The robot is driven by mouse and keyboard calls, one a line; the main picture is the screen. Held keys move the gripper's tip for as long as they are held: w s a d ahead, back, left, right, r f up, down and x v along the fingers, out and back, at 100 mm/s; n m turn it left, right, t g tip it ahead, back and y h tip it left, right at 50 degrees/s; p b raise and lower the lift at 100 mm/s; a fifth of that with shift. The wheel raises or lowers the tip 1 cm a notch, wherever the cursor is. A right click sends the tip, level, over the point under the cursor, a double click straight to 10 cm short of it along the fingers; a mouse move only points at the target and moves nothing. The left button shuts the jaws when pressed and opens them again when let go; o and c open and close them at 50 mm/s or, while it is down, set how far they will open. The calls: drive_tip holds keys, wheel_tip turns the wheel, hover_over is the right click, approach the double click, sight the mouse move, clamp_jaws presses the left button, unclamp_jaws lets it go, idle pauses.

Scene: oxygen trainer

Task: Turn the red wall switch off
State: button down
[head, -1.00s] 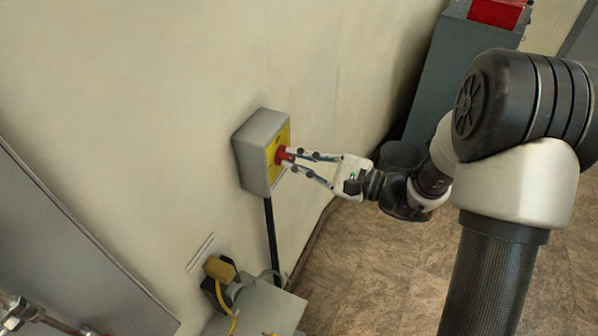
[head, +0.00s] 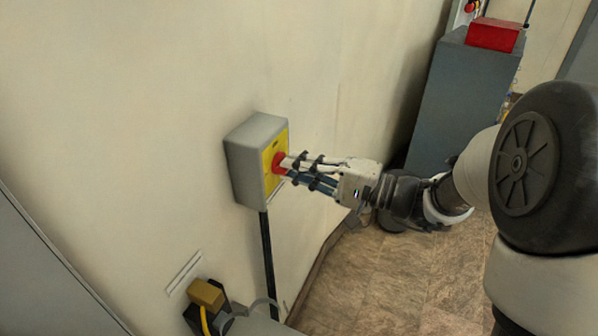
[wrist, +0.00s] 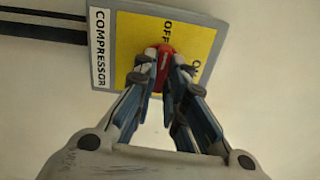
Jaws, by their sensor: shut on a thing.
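The red switch knob (head: 278,162) sits on the yellow plate of a grey wall box (head: 243,160). My gripper (head: 288,167) reaches it from the right, with its fingertips at the knob. In the wrist view, my gripper (wrist: 163,78) is shut on the red knob (wrist: 163,62), one fingertip on each side. The knob's far end lies close to the word OFF on the yellow plate (wrist: 135,42); ON stands to its right. A white COMPRESSOR label (wrist: 101,48) is at the plate's left. The fingers hide part of the knob.
A black conduit (head: 268,255) runs down the wall below the box. A yellow plug (head: 207,294) with a cable is at lower left. A grey cabinet (head: 455,100) with a red box (head: 494,35) on top stands at the back right. The floor between is mostly clear.

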drive_tip(key=shift+n, duration=0.4)
drive_tip(key=c, duration=1.6)
unclamp_jaws()
drive_tip(key=shift+c, duration=0.2)
drive_tip(key=shift+d, duration=0.1)
drive_tip(key=v, duration=1.2)
